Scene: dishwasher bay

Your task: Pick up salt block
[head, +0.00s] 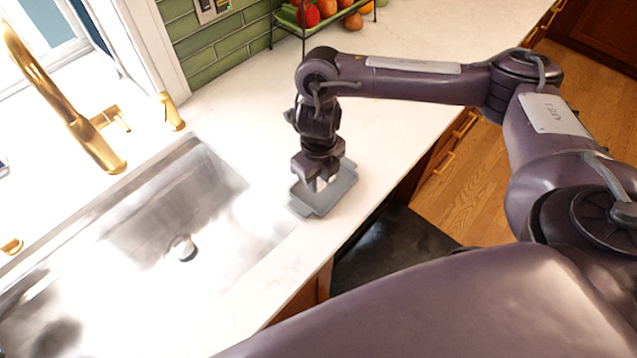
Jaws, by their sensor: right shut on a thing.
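My right gripper (318,180) points down over the counter to the right of the sink. It is shut on a small white block between its fingers, which looks like the salt block (322,184); the fingers hide most of it. The block is at or just above a grey, shallow, dish-like piece (343,190) on the white counter; I cannot tell whether they touch. My left gripper is not in view.
The steel sink (215,180) with a brass faucet (85,135) is at left. A rack of fruit (315,12) stands at the back. The counter (425,50) behind my right arm is mostly clear. A dark surface (390,250) lies below the counter's front edge.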

